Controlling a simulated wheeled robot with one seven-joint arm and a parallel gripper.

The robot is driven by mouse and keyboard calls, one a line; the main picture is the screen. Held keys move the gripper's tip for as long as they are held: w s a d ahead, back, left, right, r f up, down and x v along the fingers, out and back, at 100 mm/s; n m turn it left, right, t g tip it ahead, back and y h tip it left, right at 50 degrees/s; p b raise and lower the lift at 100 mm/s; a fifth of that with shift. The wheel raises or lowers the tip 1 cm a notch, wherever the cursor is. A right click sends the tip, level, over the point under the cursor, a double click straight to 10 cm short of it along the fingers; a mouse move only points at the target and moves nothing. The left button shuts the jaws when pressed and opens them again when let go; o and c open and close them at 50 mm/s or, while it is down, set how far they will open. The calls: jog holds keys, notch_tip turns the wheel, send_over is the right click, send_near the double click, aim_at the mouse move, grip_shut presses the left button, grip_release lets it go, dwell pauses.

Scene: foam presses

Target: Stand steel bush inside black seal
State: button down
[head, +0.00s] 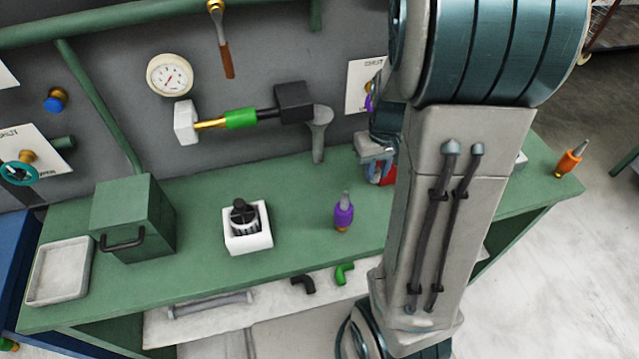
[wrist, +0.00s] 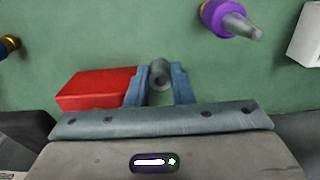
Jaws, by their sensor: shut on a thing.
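The steel bush (wrist: 160,73) is a short grey cylinder with a dark bore, seen between my fingertips in the wrist view. My gripper (wrist: 160,87) is shut on it, with one blue-grey finger on each side, above the green bench. In the head view my gripper (head: 376,160) shows partly behind my arm, and the bush cannot be made out there. I cannot pick out the black seal for certain in either view; my arm hides part of the bench.
A red block (wrist: 98,90) lies just left of my fingers. A white box (head: 249,243) with a black part inside, a green case (head: 135,215) and a grey tray (head: 60,270) are farther left.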

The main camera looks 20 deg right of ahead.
jog(key=w+a+f+p, duration=0.1)
jog(key=a+f, duration=0.1)
jog(key=a, duration=0.1)
jog(key=w+a+f, duration=0.2)
jog(key=a, duration=0.2)
jog(key=w+a+f+p, duration=0.1)
jog(key=a+f, duration=0.1)
jog(key=a, duration=0.1)
jog(key=shift+w+a+f+p, duration=0.15)
jog(key=shift+w+f+p, duration=0.1)
jog(key=shift+f+p, duration=0.1)
jog(key=shift+a+f, duration=0.1)
jog(key=shift+f, duration=1.95)
jog(key=c, duration=1.3)
grip_release()
jog(key=shift+o, duration=0.2)
